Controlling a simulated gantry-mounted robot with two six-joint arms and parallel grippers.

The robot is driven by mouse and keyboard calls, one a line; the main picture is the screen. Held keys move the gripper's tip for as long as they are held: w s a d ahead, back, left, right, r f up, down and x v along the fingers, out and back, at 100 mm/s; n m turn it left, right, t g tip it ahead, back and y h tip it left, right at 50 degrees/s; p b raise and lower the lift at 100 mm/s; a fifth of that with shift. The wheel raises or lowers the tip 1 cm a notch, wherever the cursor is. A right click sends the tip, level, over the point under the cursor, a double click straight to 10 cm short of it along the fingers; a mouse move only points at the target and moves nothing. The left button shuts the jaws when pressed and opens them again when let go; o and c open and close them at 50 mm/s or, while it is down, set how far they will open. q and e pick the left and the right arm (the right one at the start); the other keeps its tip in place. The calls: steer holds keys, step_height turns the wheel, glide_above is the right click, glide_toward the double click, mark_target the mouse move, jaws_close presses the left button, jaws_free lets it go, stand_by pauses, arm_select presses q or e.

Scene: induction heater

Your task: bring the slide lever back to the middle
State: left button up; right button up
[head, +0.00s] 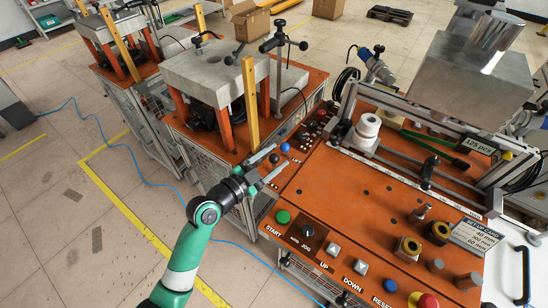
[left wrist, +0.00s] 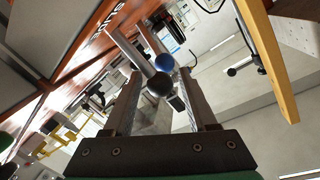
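Two ball-headed levers stand at the left edge of the orange machine top, one with a black knob (head: 274,158) and one with a blue knob (head: 285,147). I cannot tell which is the slide lever. My left gripper (head: 279,158) is open around the black knob. In the left wrist view the black knob (left wrist: 160,84) shows between the two spread fingers, apart from both, with the blue knob (left wrist: 165,62) just beyond it. Whether the black knob is fully between the fingertips is unclear. My right gripper is not in view.
The orange panel (head: 330,205) carries a green start button (head: 283,216) and several other buttons near its front. A yellow post (head: 250,105) rises behind my left gripper, beside a grey block (head: 205,70). A white roller (head: 368,127) stands farther back.

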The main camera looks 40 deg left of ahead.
arm_select(q)
steer(key=shift+o, duration=0.3)
steer(key=shift+s+r, duration=0.1)
steer(key=shift+s, duration=0.25)
steer(key=s+a+p, duration=0.1)
steer(key=s, duration=0.9)
steer(key=shift+s+a+r, duration=0.25)
steer(key=shift+s+r, duration=0.15)
